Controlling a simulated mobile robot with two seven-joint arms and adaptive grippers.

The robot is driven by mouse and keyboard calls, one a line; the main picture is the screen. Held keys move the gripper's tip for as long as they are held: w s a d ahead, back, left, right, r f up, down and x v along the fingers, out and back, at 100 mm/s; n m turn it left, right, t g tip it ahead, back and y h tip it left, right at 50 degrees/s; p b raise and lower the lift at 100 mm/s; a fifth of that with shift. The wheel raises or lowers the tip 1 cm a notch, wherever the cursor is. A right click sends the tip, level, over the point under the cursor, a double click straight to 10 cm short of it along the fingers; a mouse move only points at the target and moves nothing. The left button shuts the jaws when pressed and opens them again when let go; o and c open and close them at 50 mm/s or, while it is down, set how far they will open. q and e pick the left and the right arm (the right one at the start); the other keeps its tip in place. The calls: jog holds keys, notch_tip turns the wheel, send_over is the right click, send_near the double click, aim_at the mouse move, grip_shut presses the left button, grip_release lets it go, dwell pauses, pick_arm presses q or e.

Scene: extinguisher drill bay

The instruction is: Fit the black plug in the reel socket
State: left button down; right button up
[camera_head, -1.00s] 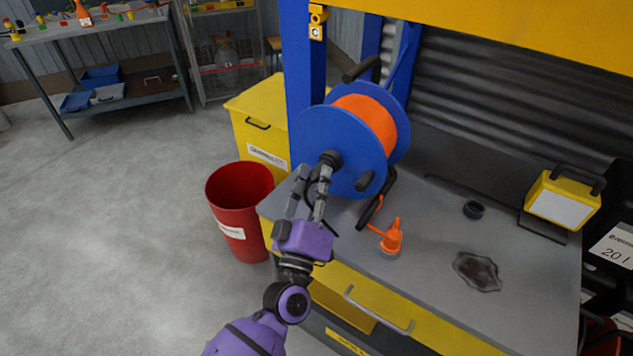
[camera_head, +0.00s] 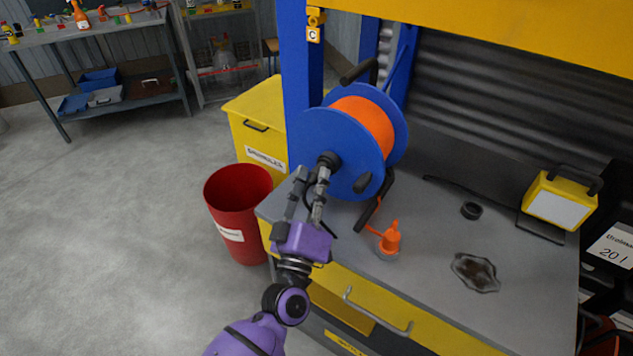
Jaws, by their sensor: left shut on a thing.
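The blue cable reel (camera_head: 343,135) with its orange cable (camera_head: 365,122) stands at the left end of the grey bench top. My left gripper (camera_head: 312,176) is at the reel's near face, its fingers pointing up at the middle. It is shut on the black plug (camera_head: 328,160), a round dark piece at the fingertips, against the hub. I cannot tell whether the plug is seated, as the socket is hidden behind it. A thin black lead hangs beside the fingers. My right gripper is not in view.
A red bin (camera_head: 238,210) and a yellow box (camera_head: 258,115) stand left of the bench.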

pick_arm(q)
jog(key=shift+w, duration=0.1)
jog(key=c, duration=1.4)
grip_release()
jog(key=shift+w+d, duration=0.1)
jog(key=shift+c, duration=0.2)
jog(key=v, duration=0.9)
jog(key=shift+b, duration=0.35)
